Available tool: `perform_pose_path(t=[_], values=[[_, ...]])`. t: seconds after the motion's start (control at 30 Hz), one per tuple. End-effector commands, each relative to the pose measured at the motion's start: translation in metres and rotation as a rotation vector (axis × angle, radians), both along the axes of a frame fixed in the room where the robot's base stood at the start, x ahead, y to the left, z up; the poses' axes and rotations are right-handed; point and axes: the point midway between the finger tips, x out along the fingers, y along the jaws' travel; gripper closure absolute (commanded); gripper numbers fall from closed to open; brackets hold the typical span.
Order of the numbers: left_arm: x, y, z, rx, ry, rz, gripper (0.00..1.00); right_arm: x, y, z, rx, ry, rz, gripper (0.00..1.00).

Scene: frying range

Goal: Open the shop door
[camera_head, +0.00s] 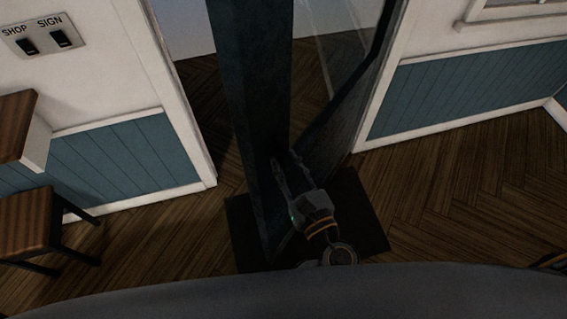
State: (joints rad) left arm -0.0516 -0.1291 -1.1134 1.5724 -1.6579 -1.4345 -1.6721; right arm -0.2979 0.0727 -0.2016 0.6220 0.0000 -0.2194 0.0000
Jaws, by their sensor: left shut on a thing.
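The shop door (255,90) is a dark teal door with a glass pane (335,45). It stands ajar in the white-framed doorway, with its thick edge turned towards me and a gap to its left showing floor beyond. My left gripper (284,160) is at the lower visible part of the door, its fingers pointing up in the picture and shut on part of it. The exact part gripped, perhaps a handle, is too dark to make out.
A dark mat (352,205) lies under the door. A wooden stool (30,225) and a wooden counter end (20,125) stand at the left. A switch plate (42,35) is on the left wall. The wooden floor (460,190) at the right is clear.

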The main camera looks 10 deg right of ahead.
Motion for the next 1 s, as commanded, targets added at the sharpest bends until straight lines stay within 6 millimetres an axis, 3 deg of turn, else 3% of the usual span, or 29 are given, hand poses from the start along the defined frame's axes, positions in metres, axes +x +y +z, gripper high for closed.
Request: perform_pose_path(t=[0.07, 0.1, 0.17, 0.5, 1.0], values=[[0.003, -0.008, 0.008, -0.013, -0.016, -0.024, 1.0, -0.001, -0.001, 0.0, -0.001, 0.002, 0.001, 1.0], [0.003, -0.008, 0.008, -0.013, -0.016, -0.024, 0.68, -0.002, -0.002, 0.0, -0.003, 0.003, 0.001, 1.0], [0.003, -0.007, 0.008, -0.013, -0.015, -0.023, 0.6, -0.003, -0.002, 0.0, -0.002, 0.005, 0.001, 1.0], [0.003, -0.006, 0.005, -0.007, -0.01, -0.021, 0.6, -0.004, -0.013, 0.0, -0.016, 0.006, 0.002, 1.0], [0.005, -0.003, 0.002, -0.005, -0.004, -0.017, 0.6, -0.002, -0.003, -0.001, -0.004, 0.004, -0.001, 1.0]])
